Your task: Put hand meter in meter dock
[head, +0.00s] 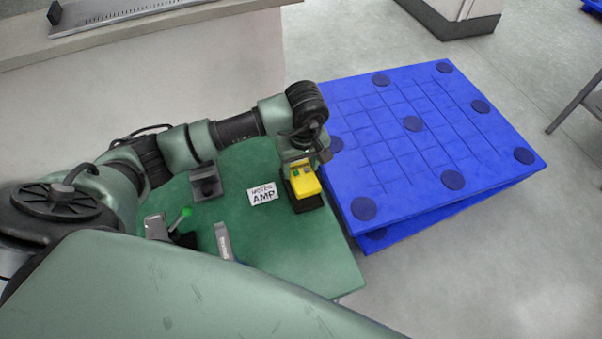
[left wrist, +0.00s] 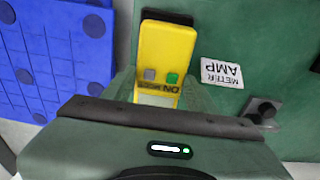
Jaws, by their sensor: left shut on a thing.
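The yellow hand meter (head: 304,180) is at the far right part of the green table top. It also shows in the left wrist view (left wrist: 165,60), with a grey and a green button and a pale screen. My left gripper (head: 298,158) is shut on its end nearer the wrist. A black block, seemingly the meter dock (head: 309,204), lies under and just past the meter's other end; it shows as a dark strip in the left wrist view (left wrist: 167,17). I cannot tell whether the meter is fully seated in it. My right gripper is not in view.
A white label reading METER AMP (head: 262,194) lies left of the dock. Blue pallets (head: 385,160) sit close right of the table (head: 300,260).

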